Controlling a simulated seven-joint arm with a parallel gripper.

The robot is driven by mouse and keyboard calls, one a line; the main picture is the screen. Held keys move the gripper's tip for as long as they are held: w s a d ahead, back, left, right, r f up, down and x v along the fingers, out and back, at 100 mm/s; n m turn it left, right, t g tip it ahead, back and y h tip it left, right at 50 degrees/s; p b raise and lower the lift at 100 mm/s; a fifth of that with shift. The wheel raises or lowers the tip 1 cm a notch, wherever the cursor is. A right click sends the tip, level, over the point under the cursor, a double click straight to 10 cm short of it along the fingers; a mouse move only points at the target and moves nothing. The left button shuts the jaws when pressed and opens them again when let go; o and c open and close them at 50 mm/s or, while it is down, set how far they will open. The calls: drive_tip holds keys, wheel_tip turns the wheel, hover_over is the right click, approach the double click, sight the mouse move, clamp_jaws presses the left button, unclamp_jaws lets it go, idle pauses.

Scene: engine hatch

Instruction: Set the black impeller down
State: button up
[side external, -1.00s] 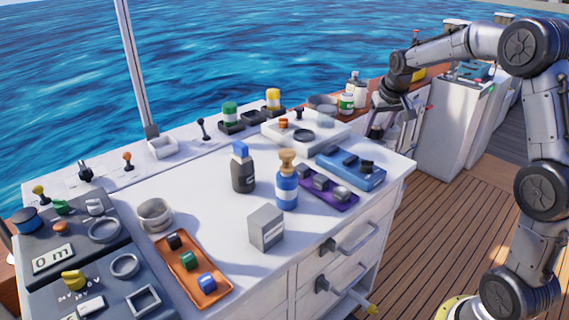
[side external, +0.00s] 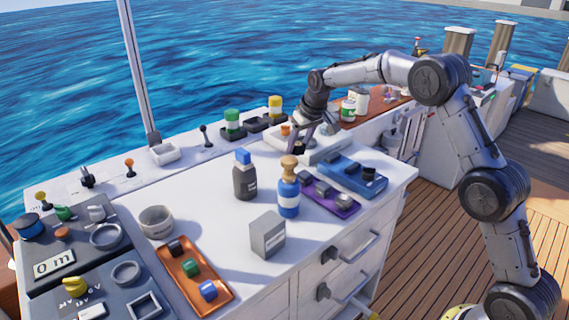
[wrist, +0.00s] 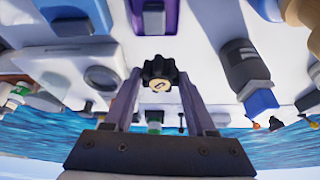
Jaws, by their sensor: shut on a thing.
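The black impeller (wrist: 158,73) is a small lobed knob-like part with a pale mark at its centre. My gripper (wrist: 159,78) is shut on it, with one finger on each side. In the side view my gripper (side external: 299,146) points down over the white counter (side external: 215,205), left of the blue tray and behind the bottles. The impeller shows there only as a small dark shape at the fingertips. I cannot tell how high it is above the counter.
A dark bottle with a blue cap (side external: 245,178) and a blue bottle (side external: 289,195) stand in front of my gripper. A blue tray (side external: 345,172) and purple tray (side external: 330,198) lie to the right. The counter left of the bottles has free room.

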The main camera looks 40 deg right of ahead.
hover_over(282, 169)
drive_tip(key=s, duration=0.2)
drive_tip(key=f, duration=0.6)
drive_tip(key=shift+a+f, duration=0.2)
drive_tip(key=shift+f, duration=0.1)
drive_tip(key=shift+w+f, duration=0.2)
drive_tip(key=shift+f, duration=1.55)
drive_tip(key=shift+f, duration=0.15)
drive_tip(key=o, duration=1.4)
drive_tip(key=shift+c, duration=0.2)
